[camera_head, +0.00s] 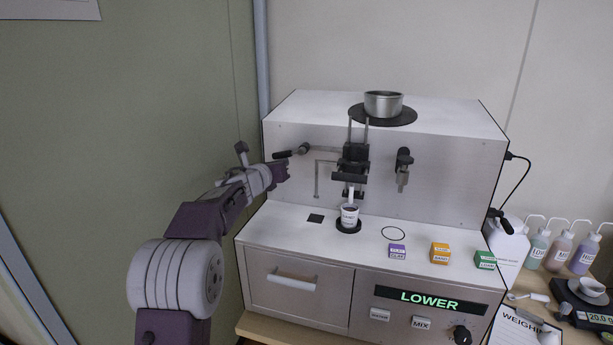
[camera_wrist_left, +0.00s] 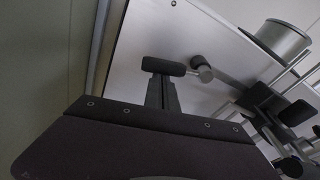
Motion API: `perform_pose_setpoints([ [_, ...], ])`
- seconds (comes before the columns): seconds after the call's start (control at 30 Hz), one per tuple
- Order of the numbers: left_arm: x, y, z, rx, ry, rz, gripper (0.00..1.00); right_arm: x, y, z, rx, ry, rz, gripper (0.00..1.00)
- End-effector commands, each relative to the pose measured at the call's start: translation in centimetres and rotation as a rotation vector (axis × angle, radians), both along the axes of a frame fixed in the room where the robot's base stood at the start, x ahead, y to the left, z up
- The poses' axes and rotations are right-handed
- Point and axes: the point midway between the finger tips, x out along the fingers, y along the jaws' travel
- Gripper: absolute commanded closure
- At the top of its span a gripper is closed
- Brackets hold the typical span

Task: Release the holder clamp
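A lever with a black grip (camera_head: 283,155) and a round pivot (camera_head: 304,149) sits on the analyser's front panel, at the left of the central clamp mechanism (camera_head: 353,160). I take it to be the clamp handle; it also shows in the left wrist view as a black grip (camera_wrist_left: 163,66). My left gripper (camera_head: 284,171) is just below and in front of the grip. In the left wrist view its fingers (camera_wrist_left: 163,90) look close together, with the grip across their tips; contact is unclear. A white cup (camera_head: 349,215) stands under the mechanism. My right gripper is out of view.
A metal pan (camera_head: 383,103) sits on top of the analyser (camera_head: 450,125). Purple, orange and green blocks (camera_head: 440,253) stand on the ledge at right. The display (camera_head: 430,301) reads LOWER. A green wall panel (camera_head: 110,130) is at left.

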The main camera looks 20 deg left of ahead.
Motion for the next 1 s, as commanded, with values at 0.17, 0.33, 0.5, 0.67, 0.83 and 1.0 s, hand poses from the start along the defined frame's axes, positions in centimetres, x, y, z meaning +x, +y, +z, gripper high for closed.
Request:
perform_pose_setpoints([
  [0.17, 0.00, 0.22, 0.49, 0.064, -0.004, 0.001, 1.00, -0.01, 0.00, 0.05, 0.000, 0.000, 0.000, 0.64],
  [0.33, 0.01, 0.30, 0.65, 0.098, -0.005, 0.001, 1.00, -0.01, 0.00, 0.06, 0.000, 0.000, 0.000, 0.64],
  [0.5, 0.01, 0.32, 0.72, 0.108, -0.006, 0.000, 1.00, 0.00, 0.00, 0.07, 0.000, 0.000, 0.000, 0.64],
  [0.67, 0.01, 0.32, 0.76, 0.108, -0.007, 0.001, 1.00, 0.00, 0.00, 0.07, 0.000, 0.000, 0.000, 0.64],
  [0.83, 0.00, 0.32, 0.80, 0.108, -0.007, 0.001, 1.00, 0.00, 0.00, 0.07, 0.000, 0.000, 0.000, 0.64],
  [1.0, -0.01, 0.23, 0.90, 0.108, -0.008, 0.000, 1.00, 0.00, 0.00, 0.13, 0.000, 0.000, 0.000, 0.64],
])
